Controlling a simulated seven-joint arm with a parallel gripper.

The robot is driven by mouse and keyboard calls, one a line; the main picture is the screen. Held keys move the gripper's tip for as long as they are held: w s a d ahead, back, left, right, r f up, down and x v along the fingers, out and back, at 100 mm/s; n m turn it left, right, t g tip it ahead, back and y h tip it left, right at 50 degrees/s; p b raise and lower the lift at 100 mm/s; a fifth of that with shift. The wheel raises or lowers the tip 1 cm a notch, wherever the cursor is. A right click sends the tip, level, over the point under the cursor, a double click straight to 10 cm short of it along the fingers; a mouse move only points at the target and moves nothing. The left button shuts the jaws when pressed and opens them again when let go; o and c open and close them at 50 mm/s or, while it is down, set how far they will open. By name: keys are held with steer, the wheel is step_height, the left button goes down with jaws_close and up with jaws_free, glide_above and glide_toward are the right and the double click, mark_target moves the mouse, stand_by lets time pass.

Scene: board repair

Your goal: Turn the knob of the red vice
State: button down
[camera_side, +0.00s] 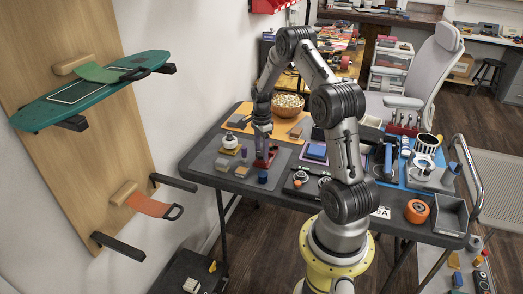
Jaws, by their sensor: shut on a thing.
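The red vice (266,159) stands on the grey mat at the left half of the table. My gripper (264,150) points straight down over it, with its fingers at the vice. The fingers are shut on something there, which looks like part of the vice. The knob itself is too small and too covered by my gripper to make out.
A bowl (288,105) is behind. Dark round parts (300,178) and an orange roll (417,211) lie to the right.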

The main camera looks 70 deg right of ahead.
mark_target(261, 152)
steer(key=shift+r, duration=0.15)
steer(key=shift+c, duration=1.3)
jaws_free()
step_height(261, 152, up, 14)
